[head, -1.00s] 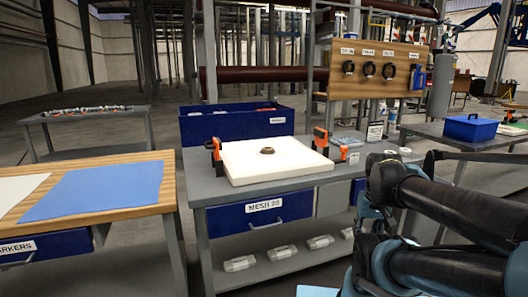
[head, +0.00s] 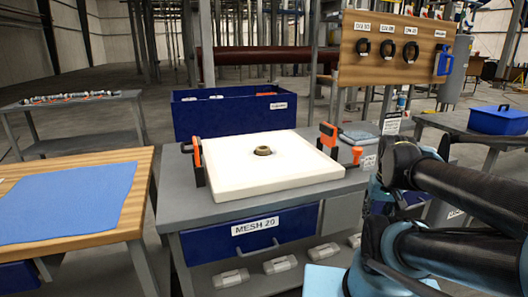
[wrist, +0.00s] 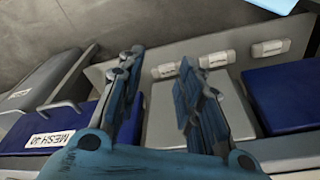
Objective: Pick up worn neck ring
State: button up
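The worn neck ring (head: 263,151) is a small dark brownish ring at the middle of a white square plate (head: 235,180). The plate lies on a grey workbench (head: 200,209), between two orange-and-black clamps, left (head: 197,160) and right (head: 328,138). My arm is at the right of the head view, and my gripper is not clear there. In the wrist view my gripper (wrist: 157,85) has its two blue fingers spread apart with nothing between them. It faces the bench's lower shelf and drawers. The ring is not in the wrist view.
A board (head: 385,50) behind the bench holds several dark rings and a blue jug (head: 445,60). A dark blue bin (head: 235,112) stands behind the plate. A wooden table (head: 140,185) with a blue sheet (head: 70,200) is at left. The MESH 20 drawer (head: 250,235) is below the bench top.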

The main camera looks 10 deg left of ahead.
jog(key=shift+o, duration=1)
jog(key=o, duration=0.7)
jog(key=shift+s+a+r, duration=0.1)
jog(key=shift+a+r, duration=0.1)
jog(key=shift+r, duration=0.75)
jog(key=shift+c, duration=0.2)
jog(key=w+a+r+n, duration=0.2)
jog(key=w+a+r, duration=0.1)
jog(key=w+r, duration=0.3)
notch_tip(320, 180, up, 20)
jog(key=n+g+y, duration=0.1)
jog(key=n, duration=0.8)
send_over(263, 151)
jog(key=w+d, duration=0.1)
jog(key=f, duration=0.5)
jog(key=w+a+f, duration=0.1)
jog(key=f, duration=1)
jog(key=shift+w+a+f, duration=0.25)
jog(key=shift+w+f, duration=0.05)
